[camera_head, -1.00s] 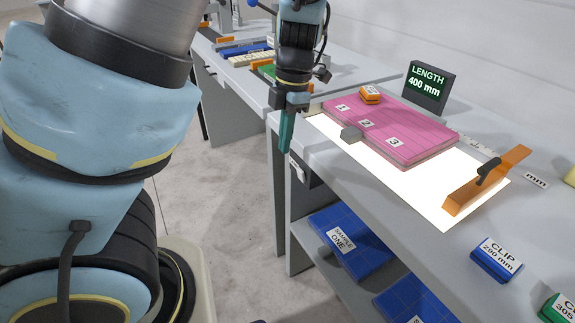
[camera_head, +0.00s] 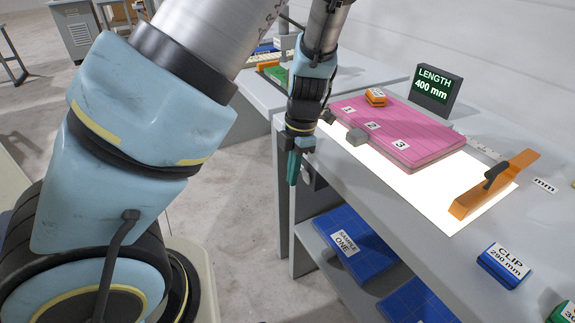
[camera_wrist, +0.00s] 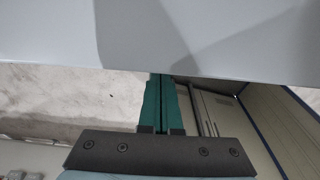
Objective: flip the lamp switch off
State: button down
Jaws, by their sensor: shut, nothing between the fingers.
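My gripper (camera_head: 294,168) is shut and empty, its teal fingers pointing down beside the front edge of the grey table (camera_head: 362,205). A small pale box with a dark part, which looks like the lamp switch (camera_head: 309,180), is on the table's front side, just right of the fingers and partly hidden by them. I cannot tell whether they touch, nor the switch's position. The light panel (camera_head: 440,205) in the table top glows white. In the wrist view the shut fingers (camera_wrist: 163,100) reach up to the table edge (camera_wrist: 200,40); the switch cannot be made out there.
A pink quilt block (camera_head: 405,130) with an orange clip (camera_head: 375,97) lies over the panel. A grey block (camera_head: 357,137) sits at its near edge. An orange bar with a black handle (camera_head: 490,187) lies to the right. Blue samples (camera_head: 352,242) are on the shelf below. Floor left is clear.

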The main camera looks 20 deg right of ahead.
jog(key=shift+w+d+r, duration=0.1)
jog(key=shift+d+r, duration=0.05)
jog(key=shift+d, duration=0.35)
jog(key=shift+w+d+r, duration=0.1)
jog(key=shift+d, duration=0.35)
jog(key=shift+w+d+r+p, duration=0.1)
jog(key=shift+d+p, duration=0.35)
jog(key=shift+p, duration=0.55)
jog(key=shift+r, duration=0.15)
jog(key=shift+r+p, duration=0.7)
jog(key=shift+p, duration=0.35)
